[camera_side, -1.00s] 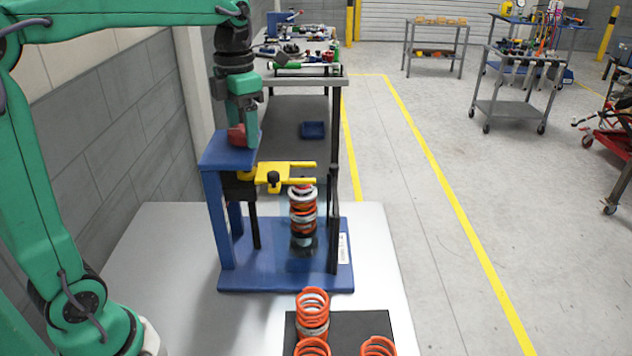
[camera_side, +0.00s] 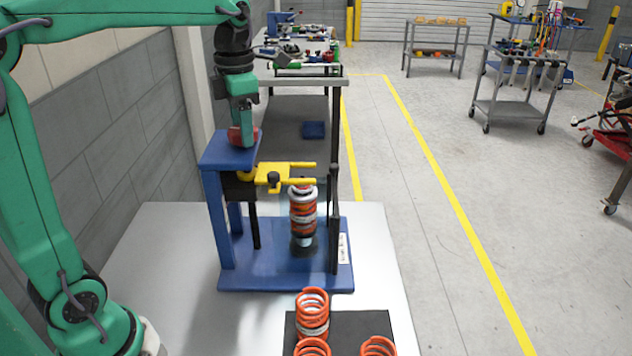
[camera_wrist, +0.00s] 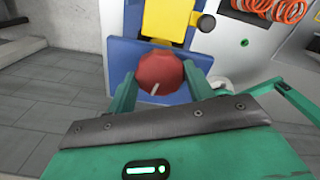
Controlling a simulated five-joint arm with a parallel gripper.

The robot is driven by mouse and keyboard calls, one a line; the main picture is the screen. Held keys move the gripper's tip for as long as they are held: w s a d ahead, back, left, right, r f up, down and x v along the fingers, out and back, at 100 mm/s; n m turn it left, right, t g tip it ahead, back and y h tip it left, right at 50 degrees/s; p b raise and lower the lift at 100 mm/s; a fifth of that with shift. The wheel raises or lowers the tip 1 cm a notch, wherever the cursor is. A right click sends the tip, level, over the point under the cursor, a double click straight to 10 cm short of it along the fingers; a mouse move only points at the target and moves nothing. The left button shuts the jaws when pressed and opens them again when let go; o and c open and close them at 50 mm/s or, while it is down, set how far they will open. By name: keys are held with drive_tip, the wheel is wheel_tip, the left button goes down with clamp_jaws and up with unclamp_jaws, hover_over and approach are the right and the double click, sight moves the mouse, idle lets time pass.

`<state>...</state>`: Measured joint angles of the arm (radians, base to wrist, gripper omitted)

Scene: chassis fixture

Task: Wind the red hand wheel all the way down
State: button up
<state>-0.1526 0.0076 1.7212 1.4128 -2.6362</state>
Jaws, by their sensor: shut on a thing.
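The red hand wheel (camera_side: 236,137) sits on top of the blue press frame (camera_side: 212,152). My gripper (camera_side: 242,135) points down from above and is shut on the wheel. In the wrist view the wheel (camera_wrist: 160,76) shows between my two green fingers, with a pale mark on its lower side. The yellow fork (camera_side: 285,172) reaches right from the black screw post, level. Its prongs are just above the top of a coil-over strut (camera_side: 303,215) with an orange spring, which stands upright on the blue base (camera_side: 230,283). Whether the fork touches the spring is unclear.
Several loose orange springs (camera_side: 312,305) stand on a black mat (camera_side: 345,326) at the front of the grey table (camera_side: 160,240). A black upright post (camera_side: 333,200) stands right of the strut. A block wall is close on the left.

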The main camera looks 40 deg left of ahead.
drive_tip(key=m, duration=0.3)
drive_tip(key=shift+m, duration=0.4)
drive_tip(key=m, duration=0.3)
drive_tip(key=shift+m, duration=0.4)
drive_tip(key=m, duration=0.7)
drive_tip(key=shift+m, duration=0.3)
